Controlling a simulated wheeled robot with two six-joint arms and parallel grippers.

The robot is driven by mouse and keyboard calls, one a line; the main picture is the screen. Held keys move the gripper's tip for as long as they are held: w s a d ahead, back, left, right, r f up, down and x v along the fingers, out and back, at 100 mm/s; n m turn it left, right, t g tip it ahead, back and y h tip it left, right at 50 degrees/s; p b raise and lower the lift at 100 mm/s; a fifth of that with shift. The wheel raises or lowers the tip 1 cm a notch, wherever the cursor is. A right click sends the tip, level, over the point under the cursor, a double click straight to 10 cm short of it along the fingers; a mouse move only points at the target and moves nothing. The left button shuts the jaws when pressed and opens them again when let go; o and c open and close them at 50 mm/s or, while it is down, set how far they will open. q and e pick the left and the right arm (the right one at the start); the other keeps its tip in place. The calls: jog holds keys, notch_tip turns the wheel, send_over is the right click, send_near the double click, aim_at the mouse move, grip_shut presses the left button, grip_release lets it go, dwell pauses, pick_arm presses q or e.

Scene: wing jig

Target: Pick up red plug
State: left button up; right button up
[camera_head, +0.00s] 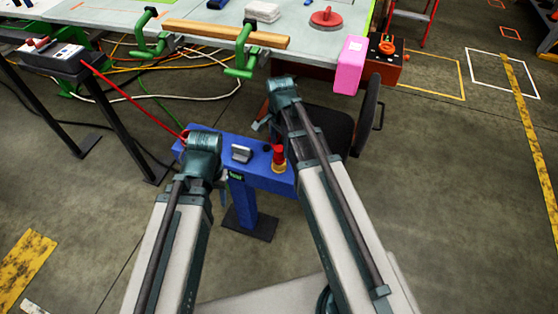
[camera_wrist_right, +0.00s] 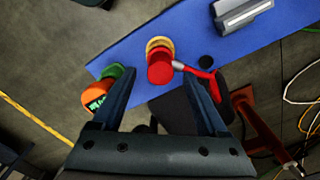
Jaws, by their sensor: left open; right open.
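The red plug (camera_head: 278,155) stands upright in a yellow ring on the blue stand (camera_head: 258,178). In the right wrist view the red plug (camera_wrist_right: 160,68) shows from above, between the two dark fingers of my right gripper (camera_wrist_right: 159,78). That gripper is open, and I see no clear contact. In the head view my right gripper (camera_head: 264,122) is beyond the plug, mostly hidden by its wrist. My left gripper (camera_head: 203,146) is over the stand's left end, left of the plug; its fingers are largely hidden.
A grey block (camera_head: 241,153) sits on the stand left of the plug. A red part with a grey tip (camera_wrist_right: 205,82) and an orange-and-green object (camera_wrist_right: 98,92) flank the plug in the wrist view. A workbench (camera_head: 210,28) with green clamps and a pink box (camera_head: 350,66) stands beyond.

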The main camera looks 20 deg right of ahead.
aim_at(279, 148)
notch_tip(279, 148, down, 4)
jog(key=b, duration=0.3)
jog(key=shift+a, duration=0.15)
grip_shut()
